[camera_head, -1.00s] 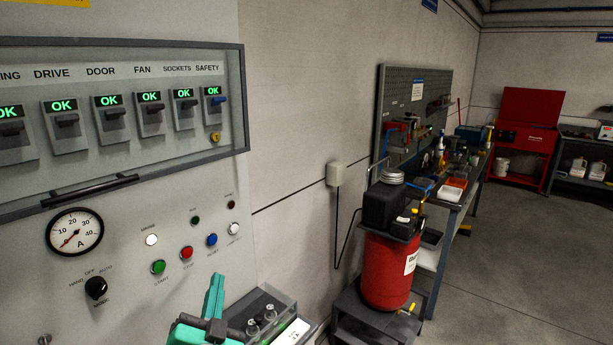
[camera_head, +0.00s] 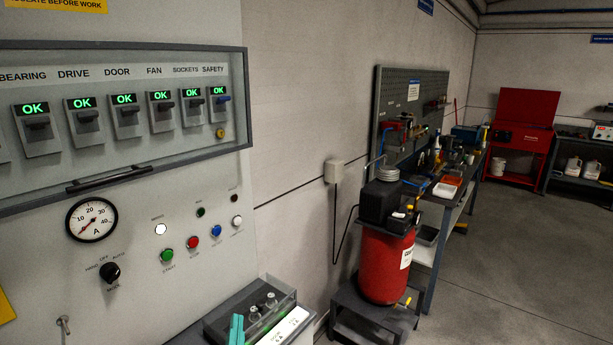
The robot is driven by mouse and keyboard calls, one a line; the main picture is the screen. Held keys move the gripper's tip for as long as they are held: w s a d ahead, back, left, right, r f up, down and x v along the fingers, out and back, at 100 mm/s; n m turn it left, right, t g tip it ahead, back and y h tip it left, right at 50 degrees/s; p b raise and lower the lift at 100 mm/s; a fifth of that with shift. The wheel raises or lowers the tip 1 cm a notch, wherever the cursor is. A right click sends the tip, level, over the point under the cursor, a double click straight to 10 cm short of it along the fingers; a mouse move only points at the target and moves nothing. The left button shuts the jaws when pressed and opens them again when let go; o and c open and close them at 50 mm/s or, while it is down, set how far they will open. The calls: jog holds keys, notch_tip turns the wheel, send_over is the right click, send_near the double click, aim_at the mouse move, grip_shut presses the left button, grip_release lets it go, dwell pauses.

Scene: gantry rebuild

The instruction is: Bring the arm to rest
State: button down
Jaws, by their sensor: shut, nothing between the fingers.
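My gripper (camera_head: 236,331) shows only as teal fingertips at the bottom edge of the head view. The fingers stand close together, pointing up, with nothing visible between them. They appear in front of a grey tray (camera_head: 212,325) below the control panel; I cannot tell the gap between them. The rest of my arm is out of view.
The grey control panel (camera_head: 130,215) fills the left, with several breakers showing OK behind a framed window, a gauge (camera_head: 92,220) and buttons. A red compressor tank (camera_head: 384,265) stands on a dark stand beyond. A workbench (camera_head: 434,255) stands behind it. Open floor lies at the right.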

jog(key=s+d+f+n+g, duration=0.1)
jog(key=s+d+f+n, duration=0.1)
jog(key=s+d+f, duration=0.5)
jog(key=s+d+f+n+g, duration=0.1)
jog(key=s+d+f, duration=0.1)
jog(key=s+f, duration=0.75)
jog(key=s+d+f+h, duration=0.1)
jog(key=s+d+f, duration=0.1)
jog(key=s, duration=1)
jog(key=s+d+f+n+g+h, duration=0.1)
jog(key=s+d, duration=0.3)
jog(key=s, duration=0.7)
jog(key=shift+s+d+f+h, duration=0.2)
jog(key=shift+s+f+h, duration=0.15)
jog(key=shift+f, duration=0.35)
jog(key=shift+w+d, duration=0.1)
